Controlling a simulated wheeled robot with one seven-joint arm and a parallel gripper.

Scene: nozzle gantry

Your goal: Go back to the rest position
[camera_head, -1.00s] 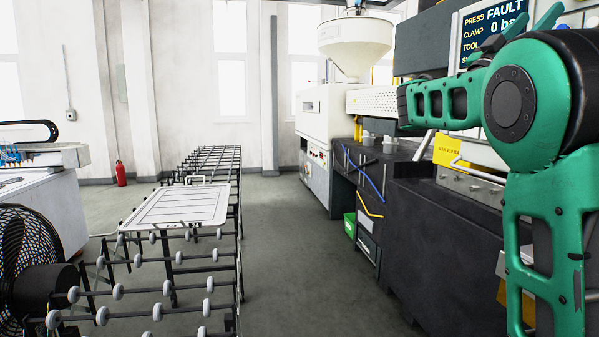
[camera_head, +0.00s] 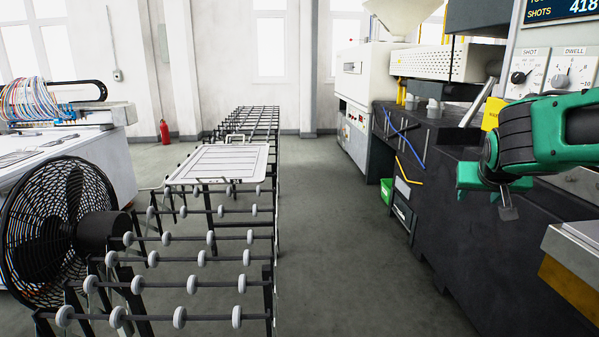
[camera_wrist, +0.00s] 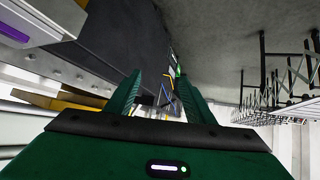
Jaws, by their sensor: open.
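My gripper (camera_head: 492,186) is green and hangs at the right of the head view, beside the dark machine. In the wrist view its two green fingers (camera_wrist: 160,98) stand apart with nothing between them. My green arm (camera_head: 560,130) reaches in from the right edge. No object is held.
The dark machine base (camera_head: 490,245) fills the right side, with a grey box-like corner (camera_head: 578,245) low at the right. A roller conveyor (camera_head: 200,258) carries a white panel (camera_head: 222,163). A black fan (camera_head: 50,225) stands left. The floor aisle (camera_head: 330,235) is clear.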

